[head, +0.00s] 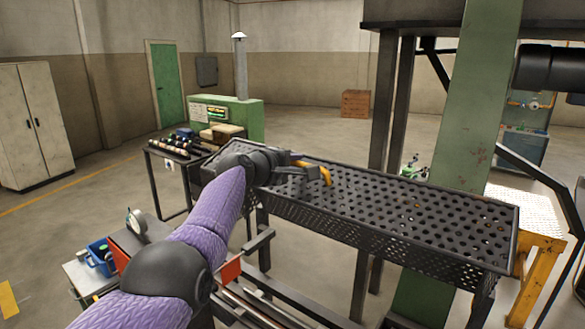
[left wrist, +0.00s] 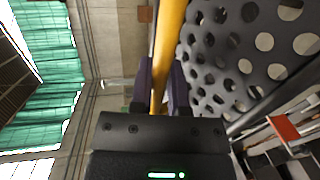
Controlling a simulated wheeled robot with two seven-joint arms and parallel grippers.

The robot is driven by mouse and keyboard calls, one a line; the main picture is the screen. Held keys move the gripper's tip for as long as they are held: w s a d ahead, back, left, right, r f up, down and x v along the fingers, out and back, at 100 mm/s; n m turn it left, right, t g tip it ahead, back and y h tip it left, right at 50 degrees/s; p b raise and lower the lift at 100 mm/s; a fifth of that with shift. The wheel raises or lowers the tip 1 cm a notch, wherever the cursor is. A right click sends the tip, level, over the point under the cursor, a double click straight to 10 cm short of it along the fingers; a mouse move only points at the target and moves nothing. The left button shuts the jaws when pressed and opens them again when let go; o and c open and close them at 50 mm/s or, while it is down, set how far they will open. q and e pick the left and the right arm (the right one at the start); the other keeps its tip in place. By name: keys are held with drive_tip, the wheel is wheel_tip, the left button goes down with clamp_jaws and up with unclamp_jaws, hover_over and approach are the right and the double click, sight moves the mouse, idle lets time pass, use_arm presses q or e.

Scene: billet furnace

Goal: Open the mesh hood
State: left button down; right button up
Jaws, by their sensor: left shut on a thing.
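The mesh hood (head: 430,215) is a long dark perforated metal cover that lies roughly level across the middle and right of the head view. A yellow handle (head: 326,174) is on its top near the left end. My left gripper (head: 298,172) is at this handle. In the left wrist view the two fingers of my left gripper (left wrist: 164,95) are shut on the yellow handle (left wrist: 170,45), with the perforated hood (left wrist: 230,60) close on the right. What lies under the hood is mostly hidden. My right gripper is not in view.
A green post (head: 465,130) and dark uprights stand behind the hood. A yellow frame (head: 540,270) is at its right end. A table (head: 160,152) with dark bars and a green machine (head: 245,115) stand behind to the left. Open floor lies beyond.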

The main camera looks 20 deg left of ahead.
use_arm(q)
drive_tip(key=shift+f, duration=0.15)
drive_tip(key=c, duration=0.6)
unclamp_jaws()
drive_tip(key=shift+s+a+r, duration=0.2)
drive_tip(key=shift+s+a, duration=0.25)
drive_tip(key=shift+s, duration=0.05)
drive_tip(key=b+v, duration=0.1)
drive_tip(key=v, duration=0.2)
drive_tip(key=b+v, duration=0.1)
drive_tip(key=v, duration=0.4)
drive_tip(key=shift+s+d+r+b, duration=0.1)
drive_tip(key=shift+s+d+b, duration=0.05)
drive_tip(key=shift+s+b, duration=0.25)
